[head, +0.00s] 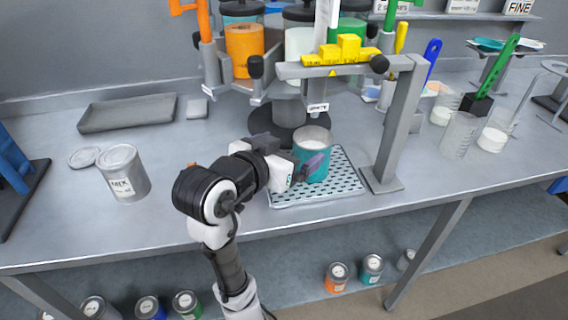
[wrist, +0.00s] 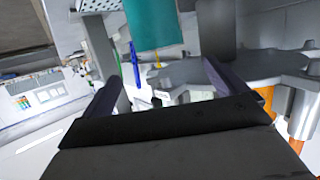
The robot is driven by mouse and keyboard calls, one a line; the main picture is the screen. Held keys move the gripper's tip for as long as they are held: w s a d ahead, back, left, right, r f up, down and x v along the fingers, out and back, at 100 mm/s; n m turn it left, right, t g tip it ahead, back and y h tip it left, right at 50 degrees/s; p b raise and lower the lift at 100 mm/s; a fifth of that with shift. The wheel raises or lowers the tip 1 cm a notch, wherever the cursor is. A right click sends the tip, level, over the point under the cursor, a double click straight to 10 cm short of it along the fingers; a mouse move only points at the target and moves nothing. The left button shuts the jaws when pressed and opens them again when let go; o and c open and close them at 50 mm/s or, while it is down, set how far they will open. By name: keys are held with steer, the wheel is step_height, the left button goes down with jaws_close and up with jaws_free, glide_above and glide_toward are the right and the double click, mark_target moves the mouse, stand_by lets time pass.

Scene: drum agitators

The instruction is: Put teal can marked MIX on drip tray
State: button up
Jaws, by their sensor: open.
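The teal can (head: 309,172) stands upright on the perforated, pale drip tray (head: 345,183) in the head view, open at the top with pale contents. No MIX marking shows on the side I see. My gripper (head: 304,166) is at the can's left side, with one dark purple finger across the front of the can. In the wrist view the teal can (wrist: 152,24) shows at the top, between the two spread fingers of my gripper (wrist: 158,78). The gripper is open; whether a finger touches the can I cannot tell.
The mixing stand's grey post (head: 393,125) with a yellow-topped crossbar (head: 330,68) rises right of the tray. A dark round base (head: 272,122) is behind it. A grey labelled can (head: 124,175) stands at left. Beakers (head: 459,135) stand at right.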

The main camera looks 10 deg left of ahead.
steer(key=shift+s+a+r+b, duration=0.15)
steer(key=shift+s+a+b, duration=0.15)
steer(key=shift+s+b, duration=0.4)
